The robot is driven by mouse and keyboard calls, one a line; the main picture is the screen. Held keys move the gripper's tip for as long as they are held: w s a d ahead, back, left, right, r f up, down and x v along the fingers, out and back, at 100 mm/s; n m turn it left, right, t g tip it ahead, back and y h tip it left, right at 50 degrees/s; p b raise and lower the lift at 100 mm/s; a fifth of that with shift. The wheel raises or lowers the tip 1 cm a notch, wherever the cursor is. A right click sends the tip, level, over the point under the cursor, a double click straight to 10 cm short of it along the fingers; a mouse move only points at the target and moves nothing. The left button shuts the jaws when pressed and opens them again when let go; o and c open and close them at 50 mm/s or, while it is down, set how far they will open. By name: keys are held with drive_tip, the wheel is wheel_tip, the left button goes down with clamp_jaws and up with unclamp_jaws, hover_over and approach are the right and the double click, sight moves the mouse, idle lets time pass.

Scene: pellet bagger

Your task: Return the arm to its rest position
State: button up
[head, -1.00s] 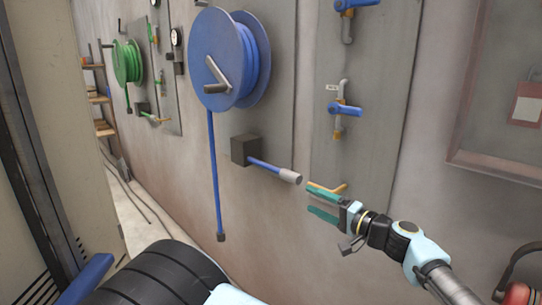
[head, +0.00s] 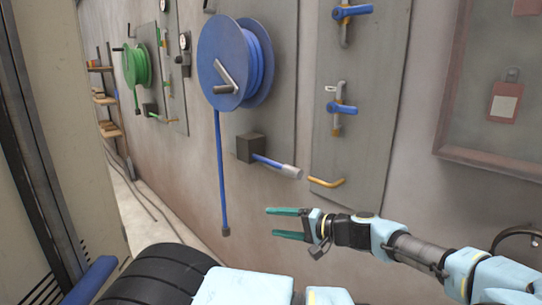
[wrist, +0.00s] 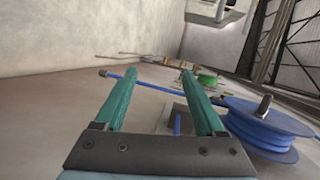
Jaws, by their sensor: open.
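My gripper (head: 272,223) is open and empty, with two teal fingers apart, in the head view. It is held in front of the wall, below the blue nozzle (head: 288,171) on the dark box. My arm reaches in from the lower right. In the wrist view my open fingers (wrist: 155,75) point ahead with nothing between them close by. The blue hose reel (head: 235,62) hangs on the wall up and left of the gripper. The reel also shows in the wrist view (wrist: 265,128), right of the fingers.
A green hose reel (head: 137,66) is farther left. A framed board (head: 445,105) is at the right. A black ribbed cylinder (head: 160,275) is at the lower left.

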drive_tip(key=s+a+f+n+g+h, duration=0.3)
drive_tip(key=s+a+f+g+h, duration=0.3)
drive_tip(key=s+a+f+g, duration=0.3)
wheel_tip(320, 180, up, 17)
drive_tip(key=s+n+t+h, duration=0.1)
drive_tip(key=t+h, duration=0.2)
drive_tip(key=h, duration=0.4)
drive_tip(key=shift+s+f, duration=0.15)
drive_tip(key=shift+s, duration=0.2)
